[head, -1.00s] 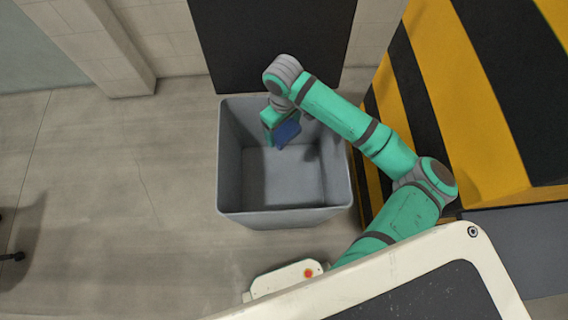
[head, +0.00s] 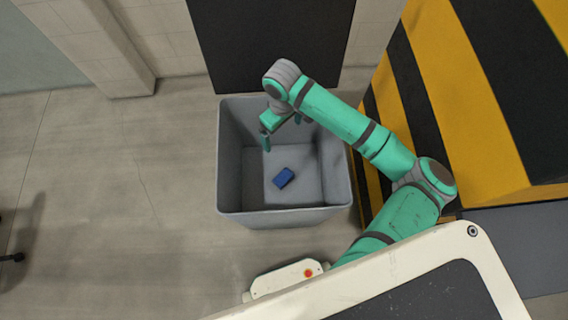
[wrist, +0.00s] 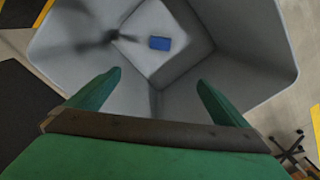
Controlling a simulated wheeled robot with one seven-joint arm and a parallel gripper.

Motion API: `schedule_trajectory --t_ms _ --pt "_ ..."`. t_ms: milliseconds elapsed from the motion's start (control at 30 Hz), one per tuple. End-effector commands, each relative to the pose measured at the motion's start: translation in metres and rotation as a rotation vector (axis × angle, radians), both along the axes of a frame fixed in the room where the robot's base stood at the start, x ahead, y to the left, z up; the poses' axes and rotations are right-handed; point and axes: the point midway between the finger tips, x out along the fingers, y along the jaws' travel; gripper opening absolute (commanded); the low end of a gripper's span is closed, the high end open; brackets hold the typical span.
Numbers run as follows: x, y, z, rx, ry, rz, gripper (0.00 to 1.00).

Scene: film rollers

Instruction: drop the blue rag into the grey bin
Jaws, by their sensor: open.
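The blue rag (head: 283,178) is inside the grey bin (head: 285,214), apart from my gripper and below it. In the wrist view the rag (wrist: 160,43) shows as a small blue block shape within the bin's walls (wrist: 240,60). I cannot tell for sure whether it rests on the floor of the bin or is still falling. My gripper (head: 282,140) is over the bin's opening, toward its back. Its two green fingers (wrist: 155,90) are spread apart with nothing between them.
A yellow and black striped block (head: 480,110) stands close to the right of the bin. A dark panel (head: 270,45) is on the wall behind it. A wheeled base (wrist: 290,150) shows at lower right in the wrist view.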

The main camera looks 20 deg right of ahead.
Motion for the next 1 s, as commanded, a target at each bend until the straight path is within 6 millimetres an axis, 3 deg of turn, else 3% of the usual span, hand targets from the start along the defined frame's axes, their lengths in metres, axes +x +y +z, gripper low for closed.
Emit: schedule_trajectory --t_ms 600,1000 --pt "0.000 -0.001 0.094 0.000 -0.001 -0.001 0.99" --pt "0.000 -0.001 0.106 0.000 0.000 0.000 0.99"
